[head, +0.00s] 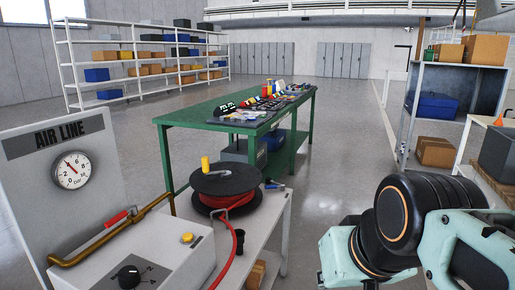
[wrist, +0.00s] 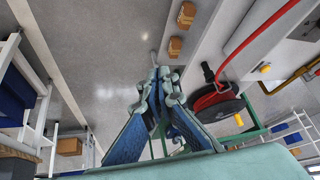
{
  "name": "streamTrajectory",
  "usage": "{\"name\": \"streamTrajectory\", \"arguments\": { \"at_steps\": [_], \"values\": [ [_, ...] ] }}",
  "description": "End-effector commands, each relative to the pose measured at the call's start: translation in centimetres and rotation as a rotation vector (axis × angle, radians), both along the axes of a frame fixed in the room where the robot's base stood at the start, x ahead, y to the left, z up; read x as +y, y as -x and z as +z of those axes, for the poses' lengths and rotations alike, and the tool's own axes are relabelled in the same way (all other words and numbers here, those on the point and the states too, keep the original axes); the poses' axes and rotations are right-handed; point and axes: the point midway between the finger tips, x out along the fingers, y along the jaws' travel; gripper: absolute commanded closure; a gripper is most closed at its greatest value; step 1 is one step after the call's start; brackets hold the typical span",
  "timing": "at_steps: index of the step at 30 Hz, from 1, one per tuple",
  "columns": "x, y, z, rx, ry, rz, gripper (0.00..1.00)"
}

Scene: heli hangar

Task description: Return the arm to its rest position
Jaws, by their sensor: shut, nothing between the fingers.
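My arm shows at the lower right of the head view as mint-green links with a thick black joint. My gripper (wrist: 158,78) is in the middle of the wrist view, its two blue-padded fingers meeting at the tips. It is shut and empty. In the head view the fingers are not clearly visible. Nothing touches the gripper in the wrist view; grey floor lies behind it.
A black hose reel (head: 227,181) with red hose stands on a bench beside the air line panel (head: 52,165). A green table (head: 185,118) holds several tools. A grey shelf (head: 405,120) with boxes stands at right. Floor between table and shelf is clear.

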Motion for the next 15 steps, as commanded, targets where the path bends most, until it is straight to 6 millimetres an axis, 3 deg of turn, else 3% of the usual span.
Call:
{"name": "streamTrajectory", "arguments": {
  "at_steps": [1,3,4,15],
  "values": [
    [-1.0,1.8,-3.5,0.029,0.031,-0.034,1.00],
    [-2.0,3.7,-5.8,0.065,0.067,-0.071,1.00],
    [-1.8,3.3,-3.0,0.057,0.060,-0.063,1.00],
    [-1.6,3.2,6.4,0.058,0.056,-0.057,1.00]
  ]
}}
